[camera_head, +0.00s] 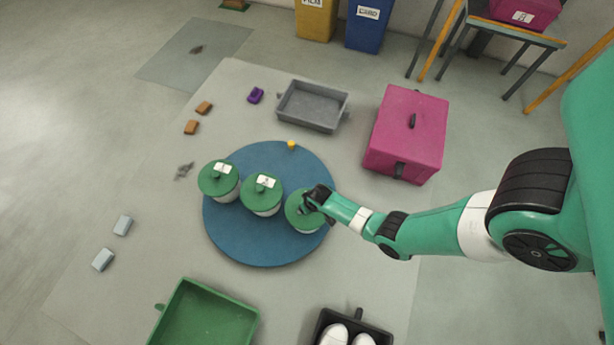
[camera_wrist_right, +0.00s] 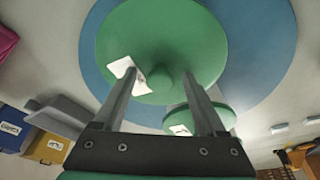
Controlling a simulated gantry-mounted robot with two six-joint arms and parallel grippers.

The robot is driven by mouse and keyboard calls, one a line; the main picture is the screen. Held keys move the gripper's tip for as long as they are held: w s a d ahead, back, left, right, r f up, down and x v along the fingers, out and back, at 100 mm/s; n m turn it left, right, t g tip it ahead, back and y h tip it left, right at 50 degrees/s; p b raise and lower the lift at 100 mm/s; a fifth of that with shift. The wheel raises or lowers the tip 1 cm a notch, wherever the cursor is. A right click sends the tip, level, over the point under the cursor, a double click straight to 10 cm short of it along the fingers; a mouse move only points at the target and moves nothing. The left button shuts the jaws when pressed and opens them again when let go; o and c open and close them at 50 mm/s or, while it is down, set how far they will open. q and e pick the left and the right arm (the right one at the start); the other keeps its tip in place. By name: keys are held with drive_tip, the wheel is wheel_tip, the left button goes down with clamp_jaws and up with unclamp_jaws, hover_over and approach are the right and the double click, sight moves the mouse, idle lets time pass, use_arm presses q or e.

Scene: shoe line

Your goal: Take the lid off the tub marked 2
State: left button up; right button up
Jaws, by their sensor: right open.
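Three white tubs with green lids stand in a row on a round blue mat (camera_head: 265,250): a left tub (camera_head: 220,181), a middle tub (camera_head: 262,194) and a right tub (camera_head: 301,213). The left and middle lids carry white labels, too small to read, so I cannot tell which is marked 2. My right gripper (camera_head: 310,204) is over the right tub and hides part of its lid. In the right wrist view, my open fingers (camera_wrist_right: 160,76) reach toward that lid (camera_wrist_right: 165,38), with its white label (camera_wrist_right: 124,68) and its knob near the fingers. Contact cannot be told. My left gripper is out of view.
A pink box (camera_head: 408,130) stands right of the mat, and a grey tray (camera_head: 312,106) behind it. A green crate (camera_head: 205,320) and a black tray with white shoes (camera_head: 347,333) are in front. Small blocks lie on the left floor.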

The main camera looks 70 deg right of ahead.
drive_tip(key=shift+r, duration=0.1)
clamp_jaws()
drive_tip(key=shift+r, duration=0.1)
drive_tip(key=shift+r+p, duration=0.55)
drive_tip(key=shift+p, duration=0.1)
wheel_tip(320, 180, up, 3)
drive_tip(key=p, duration=0.2)
drive_tip(key=shift+f+p, duration=0.15)
drive_tip(key=shift+p, duration=0.15)
drive_tip(key=s+a+r+p, duration=0.5)
drive_tip(key=s+r+p, duration=0.3)
drive_tip(key=s, duration=0.5)
drive_tip(key=shift+r+p, duration=0.4)
drive_tip(key=shift+r, duration=0.1)
